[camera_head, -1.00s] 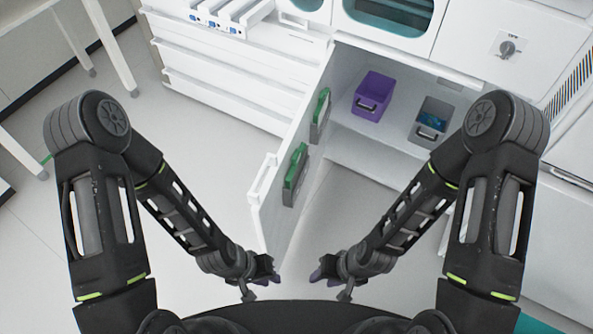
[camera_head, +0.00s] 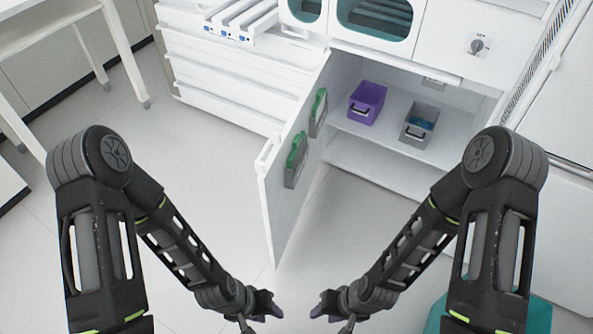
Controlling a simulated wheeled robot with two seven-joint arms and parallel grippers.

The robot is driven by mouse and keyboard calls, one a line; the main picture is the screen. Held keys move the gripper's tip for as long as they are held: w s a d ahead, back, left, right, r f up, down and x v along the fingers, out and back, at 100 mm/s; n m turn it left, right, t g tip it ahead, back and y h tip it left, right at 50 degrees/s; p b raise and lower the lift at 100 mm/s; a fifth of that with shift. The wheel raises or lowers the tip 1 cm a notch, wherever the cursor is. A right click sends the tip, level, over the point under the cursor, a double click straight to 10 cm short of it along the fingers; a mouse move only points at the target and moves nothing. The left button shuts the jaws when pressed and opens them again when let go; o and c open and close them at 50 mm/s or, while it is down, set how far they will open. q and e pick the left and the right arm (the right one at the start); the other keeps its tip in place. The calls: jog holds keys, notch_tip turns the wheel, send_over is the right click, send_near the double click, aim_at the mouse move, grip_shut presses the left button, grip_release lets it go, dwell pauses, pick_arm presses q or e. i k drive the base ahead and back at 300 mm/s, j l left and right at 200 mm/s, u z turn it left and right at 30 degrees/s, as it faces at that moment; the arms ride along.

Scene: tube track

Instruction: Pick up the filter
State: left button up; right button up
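No object is clearly recognisable as the filter. Two green-and-grey pieces, an upper one (camera_head: 318,112) and a lower one (camera_head: 296,160), are mounted on the inner face of an open white cabinet door (camera_head: 283,205); I cannot tell whether either is a filter. My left gripper (camera_head: 264,305) and my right gripper (camera_head: 328,304) are low in the view, in front of the door and apart from it. They face each other across a gap. Neither visibly holds anything. Their fingers are small and dark, so their opening is unclear.
Inside the open cabinet stand a purple bin (camera_head: 367,102) and a grey bin (camera_head: 420,124) with blue contents. White drawers (camera_head: 225,85) lie left of the door. A white table (camera_head: 50,32) stands at far left. A teal surface (camera_head: 431,315) is at lower right. Floor is clear left of the door.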

aim_at(298, 143)
jog(key=z, duration=3.05)
jog(key=k+j, duration=0.6)
jog(key=j, duration=0.2)
jog(key=k+j, duration=0.6)
jog(key=j, duration=0.15)
jog(key=k+j, duration=0.65)
jog(key=j, duration=0.15)
